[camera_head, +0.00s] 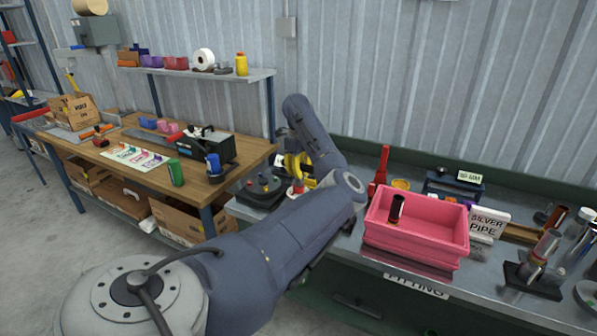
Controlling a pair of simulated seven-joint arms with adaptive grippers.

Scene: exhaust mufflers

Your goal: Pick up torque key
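I cannot single out the torque key with certainty. A red upright tool (381,168) stands on the green-edged workbench (330,238), just left of the pink bin; it may be the key, but its shape is too small to tell. My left arm comes in from the lower left, bends over the bench's left part, and its far link rises toward the wall. My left gripper's fingers cannot be made out; the arm hides part of the bench there. My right gripper is not in view.
A pink bin (415,243) holds a dark cylinder (397,209). Beside it stand a "SILVER PIPE" sign (487,224) and a pipe stand (540,260). A wooden table (135,170) is at left.

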